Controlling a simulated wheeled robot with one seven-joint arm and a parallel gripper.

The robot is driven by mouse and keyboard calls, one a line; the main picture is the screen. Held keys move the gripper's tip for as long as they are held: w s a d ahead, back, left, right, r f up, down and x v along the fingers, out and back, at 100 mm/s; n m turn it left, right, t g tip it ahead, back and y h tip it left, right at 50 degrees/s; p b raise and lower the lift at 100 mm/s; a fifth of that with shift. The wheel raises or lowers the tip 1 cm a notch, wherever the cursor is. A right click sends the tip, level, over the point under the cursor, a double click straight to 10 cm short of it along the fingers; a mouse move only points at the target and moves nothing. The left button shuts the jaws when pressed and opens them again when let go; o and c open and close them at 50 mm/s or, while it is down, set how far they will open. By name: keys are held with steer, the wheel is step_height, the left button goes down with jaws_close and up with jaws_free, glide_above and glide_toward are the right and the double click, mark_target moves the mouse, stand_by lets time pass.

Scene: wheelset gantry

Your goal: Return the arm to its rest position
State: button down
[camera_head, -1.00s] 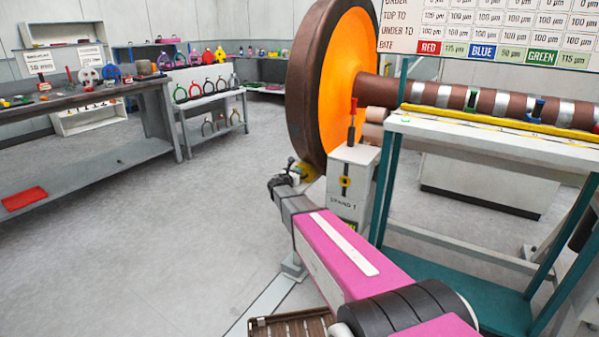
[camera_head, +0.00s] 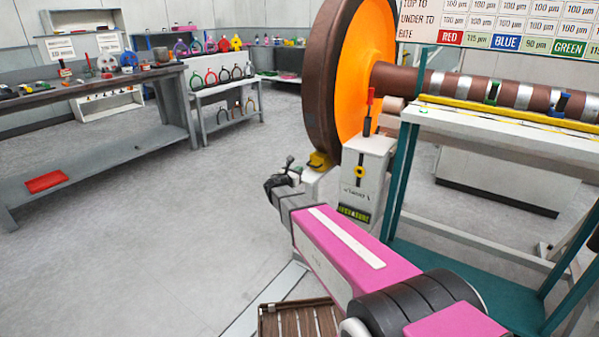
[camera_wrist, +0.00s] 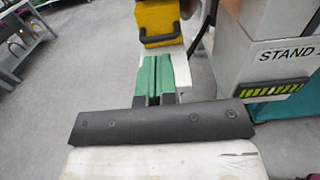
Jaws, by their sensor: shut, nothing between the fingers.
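My arm, with its pink link, reaches from the lower right toward the middle of the head view. My gripper (camera_head: 279,181) is at its far end, small and dark, in front of the stand marked STAND 1 (camera_head: 362,185). In the wrist view the green fingers of my gripper (camera_wrist: 153,62) lie side by side, shut with nothing between them. A yellow block with a dark handle (camera_wrist: 160,22) shows just beyond the fingertips. It also shows at the foot of the orange wheel (camera_head: 320,161). I cannot tell whether the fingers touch it.
The brown-rimmed wheel (camera_head: 322,80) and its axle stand behind the stand. A teal-legged bench (camera_head: 500,130) is at right. A slatted wooden crate (camera_head: 300,320) is at the bottom. Workbenches (camera_head: 100,85) line the left; the floor between is clear.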

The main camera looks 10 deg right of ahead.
steer(key=s+d+f+m+g+y, duration=0.2)
steer(key=s+d+f+m+g, duration=0.25)
steer(key=s+m, duration=0.4)
steer(key=s+d+f+m+g+y, duration=0.1)
steer(key=s+d+f+m+g, duration=0.35)
steer(key=s+m, duration=0.4)
steer(key=s+a+m+g+y, duration=0.2)
steer(key=s+m+y, duration=0.2)
steer(key=s, duration=0.3)
steer(key=s+a+f+m+g+y, duration=0.1)
steer(key=s+a+m+g+y, duration=0.1)
steer(key=s+m+y, duration=0.3)
steer(key=shift+s+f+m, duration=0.3)
steer(key=shift+s+m, duration=0.5)
steer(key=shift+s, duration=1)
